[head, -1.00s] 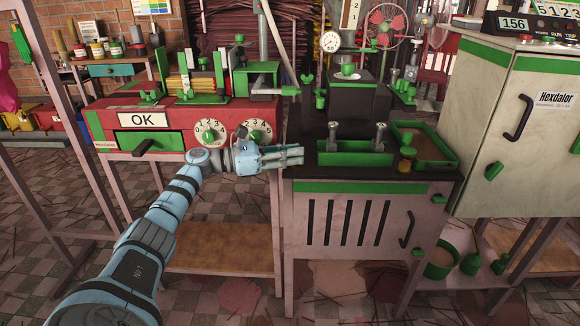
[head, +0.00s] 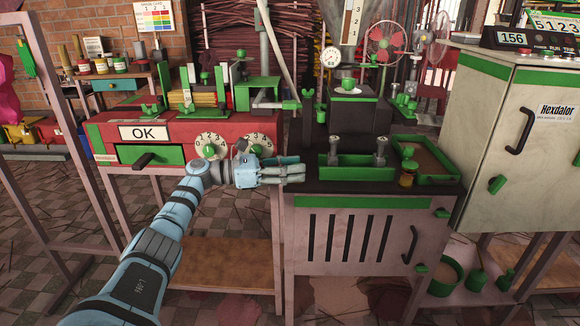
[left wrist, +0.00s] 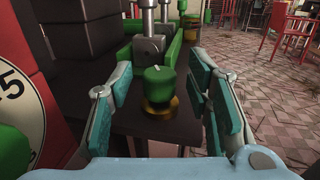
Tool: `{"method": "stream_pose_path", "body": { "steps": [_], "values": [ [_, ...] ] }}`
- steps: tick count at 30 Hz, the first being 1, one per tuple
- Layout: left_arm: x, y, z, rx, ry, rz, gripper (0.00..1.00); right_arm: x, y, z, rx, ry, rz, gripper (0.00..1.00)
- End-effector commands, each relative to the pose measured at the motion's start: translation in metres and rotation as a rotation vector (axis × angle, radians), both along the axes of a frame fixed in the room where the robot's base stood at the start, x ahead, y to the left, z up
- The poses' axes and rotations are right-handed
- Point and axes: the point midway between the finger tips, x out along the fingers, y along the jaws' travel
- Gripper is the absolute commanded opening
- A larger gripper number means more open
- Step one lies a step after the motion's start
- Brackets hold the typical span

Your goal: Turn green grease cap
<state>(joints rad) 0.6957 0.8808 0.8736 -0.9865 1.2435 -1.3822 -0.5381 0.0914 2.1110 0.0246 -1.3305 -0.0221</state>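A green cap (left wrist: 160,84) with a pale mark on top sits on a round brass base (left wrist: 160,107) on the dark bench top, in the left wrist view. I take it as the grease cap. My left gripper (left wrist: 160,95) is open. Its teal finger pads stand on both sides of the cap, with visible gaps. In the head view, my left gripper (head: 285,172) is at the left edge of the dark bench and points right; the cap cannot be made out there. My right gripper is not in view.
A green tray with metal fittings (head: 355,174) stands right of the gripper. A second green-capped brass jar (head: 408,172) is farther right. The red machine with dials (head: 187,130) is close at the left. A beige cabinet (head: 510,130) stands at the far right.

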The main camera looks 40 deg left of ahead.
Motion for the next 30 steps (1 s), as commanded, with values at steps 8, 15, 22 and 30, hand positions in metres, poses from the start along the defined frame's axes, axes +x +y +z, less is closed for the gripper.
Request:
{"method": "stream_pose_path", "body": {
  "steps": [8,15,22,30],
  "values": [
    [-0.013,0.012,-0.001,0.003,0.003,0.003,0.45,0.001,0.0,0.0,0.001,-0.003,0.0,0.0],
    [-0.062,0.054,-0.002,0.002,0.007,0.003,0.45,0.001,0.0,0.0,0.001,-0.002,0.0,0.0],
    [-0.091,0.078,0.0,0.0,0.001,0.001,0.45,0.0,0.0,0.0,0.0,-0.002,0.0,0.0],
    [-0.092,0.078,0.0,-0.001,0.001,0.0,0.45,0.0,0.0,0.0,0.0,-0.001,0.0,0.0]
  ]
}}
